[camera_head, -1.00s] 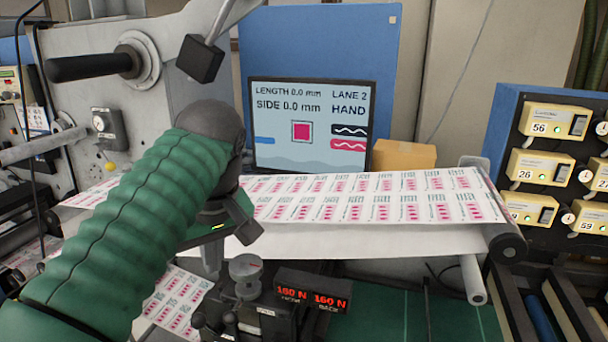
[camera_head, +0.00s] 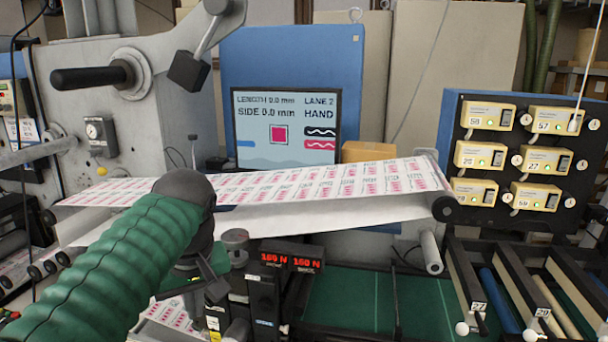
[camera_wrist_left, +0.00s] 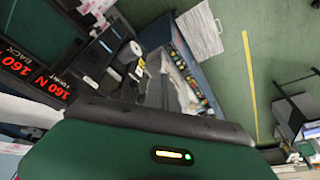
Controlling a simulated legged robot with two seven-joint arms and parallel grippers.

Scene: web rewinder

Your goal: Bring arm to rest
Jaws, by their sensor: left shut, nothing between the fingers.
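My left arm, in a green ribbed sleeve, comes in from the lower left of the head view and ends in a dark wrist. My left gripper (camera_head: 208,282) points down below that wrist, in front of the rewinder's near side. It is shut and empty, partly lost among dark machine parts. In the left wrist view the green wrist housing with a lit indicator fills the bottom, and the fingers cannot be made out. My right gripper is in neither view.
The printed label web (camera_head: 290,186) runs across behind my arm to a dark roller (camera_head: 445,208). The red 160 N readout (camera_head: 290,261) is close right of my gripper. A screen (camera_head: 285,128) and a panel of numbered modules (camera_head: 520,160) stand behind. Green floor (camera_wrist_left: 232,75) is open in the wrist view.

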